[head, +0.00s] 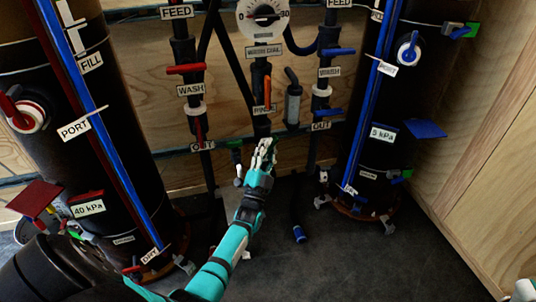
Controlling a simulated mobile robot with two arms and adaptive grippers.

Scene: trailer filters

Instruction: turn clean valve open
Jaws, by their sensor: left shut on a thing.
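My left gripper (265,149) reaches in on a teal arm from the lower left to the foot of the middle pipe (261,122). Its fingers are closed around a small green valve handle (276,142), mostly hidden by the fingers. I cannot read a label saying clean; the gripper may cover it. Above it, an orange handle (267,90) stands upright beside a rinse label (263,110).
Black filter tanks stand at left (100,125) and right (375,130). Red-handled wash (186,69) and blue-handled wash (338,52) valves flank the middle pipe. A dial (263,17) is above.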

